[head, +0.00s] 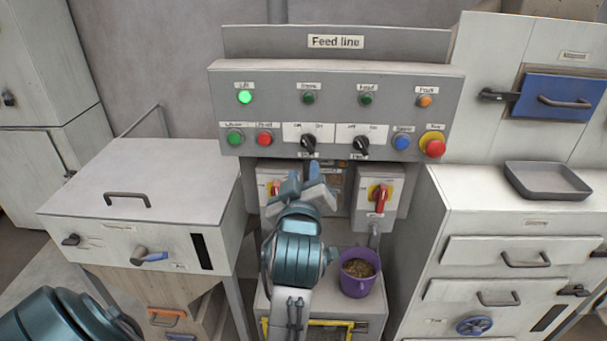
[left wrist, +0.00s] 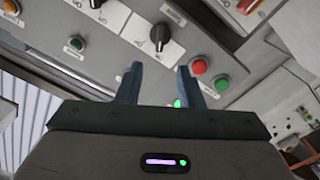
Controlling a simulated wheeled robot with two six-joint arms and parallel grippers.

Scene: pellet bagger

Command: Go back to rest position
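My left gripper (head: 305,178) is in front of the lower edge of the grey "Feed line" panel (head: 330,80), below its two black knobs. In the left wrist view the two blue fingers of the gripper (left wrist: 160,76) stand apart with nothing between them, so it is open and empty. A black knob (left wrist: 160,36) and a red button (left wrist: 199,67) lie beyond the fingertips there. In the head view the upper-left green lamp (head: 245,97) is lit. My right gripper is in neither view.
A purple bucket of pellets (head: 361,274) stands right of my forearm, below a red-handled switch (head: 380,197). A white lidded box (head: 145,195) is at left. A drawer cabinet (head: 500,270) with a grey tray (head: 546,180) is at right. A red emergency stop (head: 435,149) sticks out.

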